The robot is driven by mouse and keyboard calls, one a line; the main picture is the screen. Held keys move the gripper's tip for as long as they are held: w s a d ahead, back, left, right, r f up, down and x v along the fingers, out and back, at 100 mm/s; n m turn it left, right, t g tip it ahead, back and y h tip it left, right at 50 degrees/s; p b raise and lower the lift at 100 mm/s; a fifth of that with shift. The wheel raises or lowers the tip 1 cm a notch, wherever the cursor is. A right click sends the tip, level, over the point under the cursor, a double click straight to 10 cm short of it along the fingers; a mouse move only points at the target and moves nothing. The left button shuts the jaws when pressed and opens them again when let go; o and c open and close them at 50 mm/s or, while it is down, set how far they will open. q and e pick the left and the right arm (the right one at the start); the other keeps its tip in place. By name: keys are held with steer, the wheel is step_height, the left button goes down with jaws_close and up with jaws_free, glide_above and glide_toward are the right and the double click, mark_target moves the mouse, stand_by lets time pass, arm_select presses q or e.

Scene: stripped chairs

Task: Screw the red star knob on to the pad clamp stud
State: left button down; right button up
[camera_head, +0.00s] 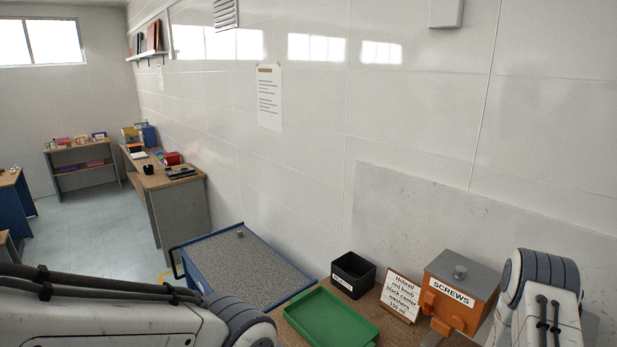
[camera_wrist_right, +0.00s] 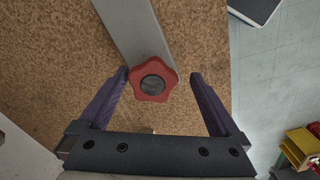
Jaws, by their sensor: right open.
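The red star knob (camera_wrist_right: 152,83) shows in the right wrist view, with a dark round centre. It lies over the near end of a grey metal bar (camera_wrist_right: 138,30). My right gripper (camera_wrist_right: 160,75) is open, with one purple finger on each side of the knob. The left finger looks closer to the knob than the right one; I cannot tell whether it touches. No stud can be seen; the knob may cover it. In the head view both arms show in part, but neither gripper is in the picture.
A brown speckled board (camera_wrist_right: 60,50) lies under the bar. In the head view a green tray (camera_head: 332,320), a black bin (camera_head: 353,275), a label card (camera_head: 401,293) and an orange SCREWS box (camera_head: 450,302) stand on the bench. A blue-edged cart (camera_head: 245,265) stands left of them.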

step_height(320, 180, up, 3)
steer(key=shift+p, duration=0.5)
steer(key=shift+r, duration=1.45)
